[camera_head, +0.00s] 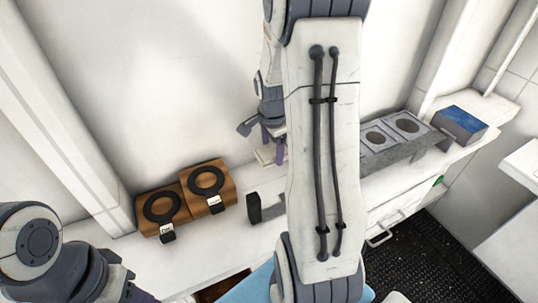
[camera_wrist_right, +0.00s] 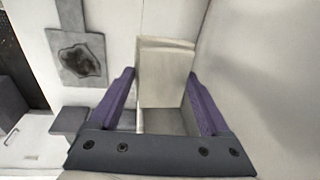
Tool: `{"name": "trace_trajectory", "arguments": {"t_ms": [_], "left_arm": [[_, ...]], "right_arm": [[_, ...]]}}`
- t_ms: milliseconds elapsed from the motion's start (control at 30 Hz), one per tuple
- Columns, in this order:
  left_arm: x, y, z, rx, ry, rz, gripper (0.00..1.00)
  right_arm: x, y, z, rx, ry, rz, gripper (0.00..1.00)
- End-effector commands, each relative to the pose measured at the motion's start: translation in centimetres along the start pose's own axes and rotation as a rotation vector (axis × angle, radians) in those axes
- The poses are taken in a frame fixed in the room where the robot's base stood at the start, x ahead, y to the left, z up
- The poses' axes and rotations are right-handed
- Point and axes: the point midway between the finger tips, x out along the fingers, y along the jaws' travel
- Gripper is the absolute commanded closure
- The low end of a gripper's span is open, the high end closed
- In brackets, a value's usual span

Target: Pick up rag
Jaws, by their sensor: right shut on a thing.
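The rag (camera_wrist_right: 166,72) is a folded, cream-coloured cloth between the two purple fingers of my right gripper (camera_wrist_right: 161,88) in the right wrist view. My right gripper is shut on it. In the head view the right gripper (camera_head: 268,148) shows beside my arm, which hides part of it, with a pale edge of the rag (camera_head: 264,155) at its fingertips. My left gripper (camera_head: 138,294) is cut off at the bottom left of the head view, and its fingers are too little seen to judge.
Two wooden blocks with black rings (camera_head: 184,198) stand on the white counter, left of the right gripper. A grey rack with round openings (camera_head: 398,142) and a blue-topped box (camera_head: 460,124) stand to the right. The white wall rises close behind. My right arm hides the middle.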

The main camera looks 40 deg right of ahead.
Motion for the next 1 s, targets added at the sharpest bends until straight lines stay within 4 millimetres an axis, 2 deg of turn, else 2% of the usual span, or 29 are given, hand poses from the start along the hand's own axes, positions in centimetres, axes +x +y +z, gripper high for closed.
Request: {"name": "trace_trajectory", "arguments": {"t_ms": [33,100,400,500,700,1000], "left_arm": [[1.0,-0.1,0.1,-0.001,0.000,0.000,0.50],[1.7,-0.1,0.1,-0.001,0.000,0.000,0.50],[4.4,-0.3,0.2,0.000,0.000,0.000,0.50],[5.4,-0.4,0.3,0.001,0.000,0.000,0.50],[7.3,-0.5,0.4,0.002,0.000,0.000,0.50],[7.9,-0.6,0.4,0.003,0.000,0.000,0.50]], "right_arm": [[0.2,1.2,0.1,0.003,0.002,-0.004,0.74],[0.0,3.0,0.2,0.004,0.002,-0.004,0.74],[-1.4,12.0,0.7,0.007,0.004,-0.007,0.74],[-1.6,14.0,0.8,0.007,0.005,-0.007,0.74],[-1.9,16.1,0.9,0.003,0.004,-0.006,0.74],[-2.4,17.2,1.0,0.000,0.001,-0.002,0.74]]}}
